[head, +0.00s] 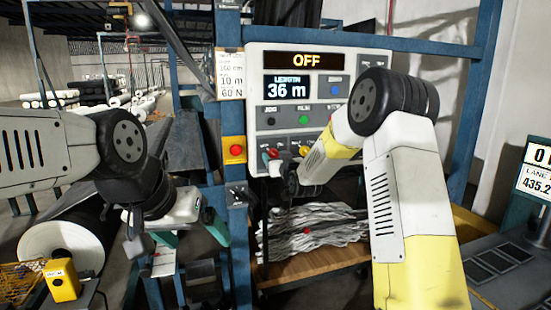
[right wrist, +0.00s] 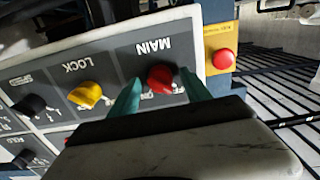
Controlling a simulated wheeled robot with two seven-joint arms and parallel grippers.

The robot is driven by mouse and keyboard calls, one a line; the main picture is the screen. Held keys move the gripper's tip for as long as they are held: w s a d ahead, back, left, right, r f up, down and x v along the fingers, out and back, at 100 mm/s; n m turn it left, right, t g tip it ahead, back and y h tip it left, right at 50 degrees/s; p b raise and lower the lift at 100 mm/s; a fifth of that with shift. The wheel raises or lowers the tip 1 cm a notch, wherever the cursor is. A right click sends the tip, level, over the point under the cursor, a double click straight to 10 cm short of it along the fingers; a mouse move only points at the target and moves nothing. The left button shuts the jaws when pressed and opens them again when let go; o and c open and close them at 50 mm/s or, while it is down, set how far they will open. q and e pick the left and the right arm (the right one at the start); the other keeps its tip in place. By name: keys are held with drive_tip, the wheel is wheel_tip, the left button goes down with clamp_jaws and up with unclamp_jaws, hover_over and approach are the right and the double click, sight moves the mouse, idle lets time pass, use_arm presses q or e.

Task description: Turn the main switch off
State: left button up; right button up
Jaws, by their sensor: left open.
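The grey control panel (head: 258,85) stands upright ahead, and its top display (head: 305,61) reads OFF. The main switch is a red knob (head: 272,153) at the panel's lower left. In the right wrist view the red knob (right wrist: 160,79) sits under the upside-down label MAIN. My right gripper (right wrist: 161,88) has its two teal fingers on either side of this knob, with small gaps showing. In the head view this gripper is largely hidden by my right arm. My left gripper (head: 191,238) is open and empty, low at the left, away from the panel.
The yellow LOCK knob (right wrist: 85,94) is beside the main switch, with a black knob (right wrist: 30,105) further along. A red button on a yellow box (head: 235,150) is on the blue post. A shelf (head: 300,262) with grey material stands below the panel.

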drive_tip(key=v, duration=0.8)
drive_tip(key=shift+w, duration=0.1)
drive_tip(key=s+d+r+m+g+h, duration=0.15)
drive_tip(key=s+d+g, duration=0.3)
drive_tip(key=s, duration=0.85)
drive_tip(key=s+d+r+m+g+h, duration=0.1)
drive_tip(key=s+d+r+g+h, duration=0.3)
drive_tip(key=s, duration=0.8)
drive_tip(key=s+d+f+g+y, duration=0.1)
drive_tip(key=s+f, duration=0.1)
drive_tip(key=s, duration=0.5)
drive_tip(key=s+d+f+g+y, duration=0.1)
drive_tip(key=s+f, duration=0.2)
drive_tip(key=s, duration=0.4)
drive_tip(key=shift+s+d+m, duration=0.35)
drive_tip(key=shift+s+d, duration=0.05)
drive_tip(key=shift+g, duration=0.25)
